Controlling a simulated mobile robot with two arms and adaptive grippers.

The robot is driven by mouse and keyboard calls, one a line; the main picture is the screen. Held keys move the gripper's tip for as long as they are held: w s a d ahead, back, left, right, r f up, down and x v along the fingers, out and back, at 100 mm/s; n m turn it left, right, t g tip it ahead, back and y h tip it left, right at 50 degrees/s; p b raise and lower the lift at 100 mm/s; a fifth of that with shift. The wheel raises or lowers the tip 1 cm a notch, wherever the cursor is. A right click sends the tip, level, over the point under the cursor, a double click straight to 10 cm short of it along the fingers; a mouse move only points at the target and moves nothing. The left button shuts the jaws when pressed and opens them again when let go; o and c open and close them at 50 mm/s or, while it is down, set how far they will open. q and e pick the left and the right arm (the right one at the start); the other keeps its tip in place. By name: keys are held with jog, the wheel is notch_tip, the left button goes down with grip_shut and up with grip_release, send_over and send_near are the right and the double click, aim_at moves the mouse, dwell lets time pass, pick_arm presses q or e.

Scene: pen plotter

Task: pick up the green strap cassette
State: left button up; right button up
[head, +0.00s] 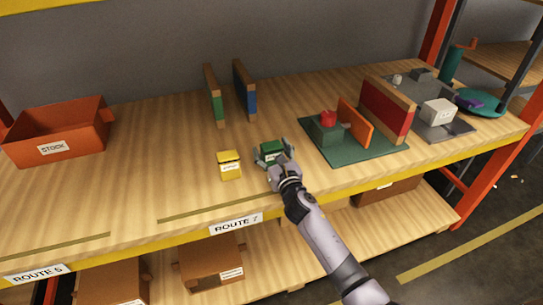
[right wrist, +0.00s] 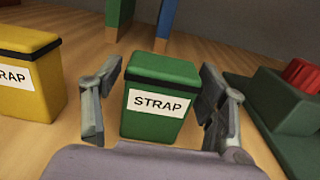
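The green strap cassette (head: 271,150) stands upright on the wooden shelf, near the front middle. In the right wrist view the green cassette (right wrist: 158,100) shows its white STRAP label, facing me. My right gripper (head: 273,158) is open, with one finger on each side of the cassette. In the right wrist view the right gripper (right wrist: 160,105) shows gaps between both fingers and the cassette. The cassette's lower front edge is partly hidden by the gripper in the head view. My left gripper is not in view.
A yellow strap cassette (head: 229,165) stands close to the left. A green base plate (head: 382,152) with a red knob and an orange panel lies to the right. Green (head: 213,97) and blue (head: 245,90) dividers stand behind. A red STOCK bin (head: 88,122) is far left.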

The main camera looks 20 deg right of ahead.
jog(key=c, duration=1.1)
jog(key=shift+o, duration=0.2)
